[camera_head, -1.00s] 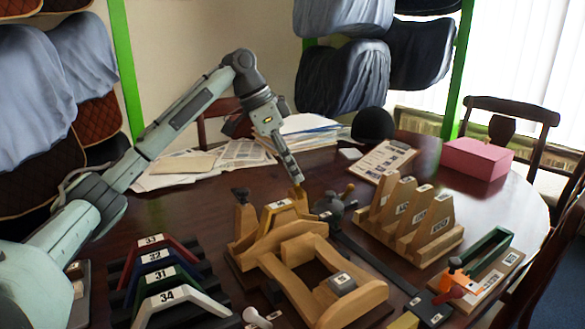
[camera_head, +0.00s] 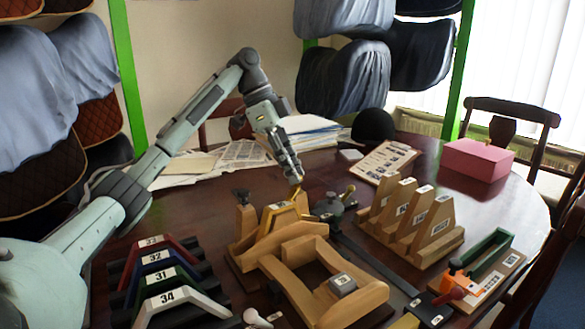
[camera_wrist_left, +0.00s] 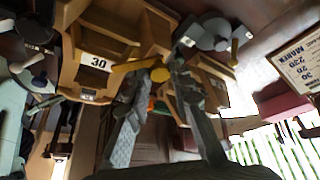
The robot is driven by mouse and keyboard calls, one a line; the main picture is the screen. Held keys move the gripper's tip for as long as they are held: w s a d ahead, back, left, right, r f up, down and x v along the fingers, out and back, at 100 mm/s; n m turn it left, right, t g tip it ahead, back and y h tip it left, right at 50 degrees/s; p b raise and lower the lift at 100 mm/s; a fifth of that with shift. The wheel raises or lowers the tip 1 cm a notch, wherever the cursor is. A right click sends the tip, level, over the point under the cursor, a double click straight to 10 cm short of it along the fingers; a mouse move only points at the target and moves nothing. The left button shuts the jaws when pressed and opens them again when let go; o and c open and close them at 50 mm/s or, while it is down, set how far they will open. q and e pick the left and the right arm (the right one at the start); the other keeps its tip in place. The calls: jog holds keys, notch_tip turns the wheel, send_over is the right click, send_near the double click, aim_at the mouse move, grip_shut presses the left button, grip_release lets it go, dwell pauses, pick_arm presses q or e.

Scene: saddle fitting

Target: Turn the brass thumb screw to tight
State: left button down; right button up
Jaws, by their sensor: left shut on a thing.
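The brass thumb screw (camera_head: 298,192) stands at the upper right end of the wooden fixture holding the yellow arch marked 30 (camera_head: 278,207). In the left wrist view, the screw's yellow wing and round end (camera_wrist_left: 158,74) show between my fingers. My left gripper (camera_head: 297,181) comes down on the screw from above and is shut on it. The left gripper (camera_wrist_left: 154,84) also shows in the left wrist view, its fingers on either side of the screw. The fingertips partly hide the screw in the head view. My right gripper is not in view.
Left of the fixture is a rack of coloured arches (camera_head: 160,275). A grey round-bodied tool (camera_head: 328,205) sits close to the screw's right. A wooden stand (camera_head: 420,225), a pink box (camera_head: 477,158) and a green-and-orange fixture (camera_head: 478,270) lie further right. Papers (camera_head: 240,155) lie behind.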

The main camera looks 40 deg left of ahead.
pick_arm(q)
jog(key=c, duration=1.3)
grip_release()
jog(key=shift+c, duration=0.2)
jog(key=v, duration=1.2)
jog(key=shift+s, duration=0.1)
